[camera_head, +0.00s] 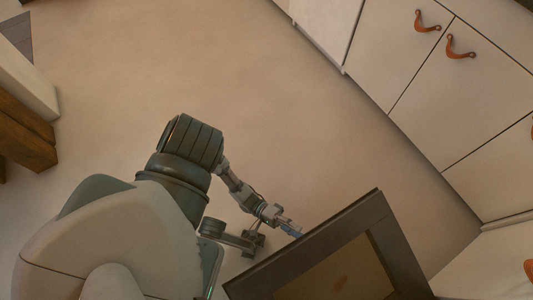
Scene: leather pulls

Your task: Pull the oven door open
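The oven door (301,251) is a dark-framed panel with a brownish glass window (340,276) at the bottom right of the head view. It stands out at an angle from the pale cabinet fronts, so it appears at least partly open. My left gripper (275,235) is beside the door's upper left edge. Its two fingers are spread apart, with nothing seen between them. I cannot tell whether a fingertip touches the door. The oven's body and the door's handle are not clearly visible. My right gripper is out of view.
Pale cabinet fronts (465,100) with orange-brown leather pulls (460,47) run along the right. Wooden furniture (22,135) stands at the left edge. The beige floor (290,110) between them is clear.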

